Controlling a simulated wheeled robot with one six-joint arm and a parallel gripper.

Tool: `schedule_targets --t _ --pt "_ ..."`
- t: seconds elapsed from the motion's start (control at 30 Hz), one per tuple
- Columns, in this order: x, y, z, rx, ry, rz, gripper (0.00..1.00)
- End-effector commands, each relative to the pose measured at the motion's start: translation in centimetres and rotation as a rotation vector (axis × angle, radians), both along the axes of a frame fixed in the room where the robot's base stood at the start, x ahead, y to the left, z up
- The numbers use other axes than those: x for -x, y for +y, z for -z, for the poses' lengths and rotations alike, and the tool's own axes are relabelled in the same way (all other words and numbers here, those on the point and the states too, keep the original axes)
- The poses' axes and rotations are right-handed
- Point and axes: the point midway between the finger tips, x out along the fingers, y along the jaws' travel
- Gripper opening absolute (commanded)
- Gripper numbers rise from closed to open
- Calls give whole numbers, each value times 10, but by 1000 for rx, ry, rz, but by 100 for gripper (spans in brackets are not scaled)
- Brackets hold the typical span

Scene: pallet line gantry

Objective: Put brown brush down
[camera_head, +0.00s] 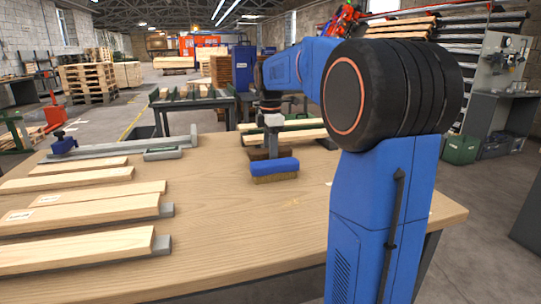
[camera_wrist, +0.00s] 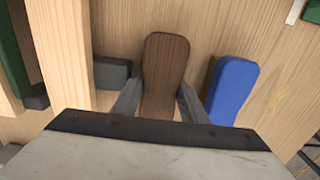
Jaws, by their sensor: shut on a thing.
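The brown brush (camera_wrist: 165,65) is between the two fingers of my gripper (camera_wrist: 159,98) in the wrist view, and the fingers are shut on it. In the head view the brown brush (camera_head: 258,154) shows partly behind the blue brush, below my gripper (camera_head: 271,145). It is at or just above the table top (camera_head: 225,220); I cannot tell whether it touches. The blue brush (camera_head: 273,167) stands on the table, bristles down, just in front of it. In the wrist view the blue brush (camera_wrist: 232,90) is close to the right, with a narrow gap.
Several pale planks (camera_head: 85,214) lie on grey supports at the table's left. More planks (camera_head: 285,136) lie behind the brushes. A blue-handled clamp (camera_head: 63,145) lies at the back left. The table's middle front is clear.

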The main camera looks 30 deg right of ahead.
Motion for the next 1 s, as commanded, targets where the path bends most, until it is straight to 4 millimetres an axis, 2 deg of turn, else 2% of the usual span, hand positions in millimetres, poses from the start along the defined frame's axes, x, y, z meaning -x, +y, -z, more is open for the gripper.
schedule_targets --t 0.4,0.43,0.47,0.77,0.87,1.0 --pt "1 0 14 -3 12 0 11" --pt "1 0 14 -3 12 0 44" --pt "0 0 15 -4 12 0 47" --pt "0 0 11 -4 13 0 47" --pt "0 0 1 -4 13 0 47" --pt "0 0 -26 -2 8 0 47"
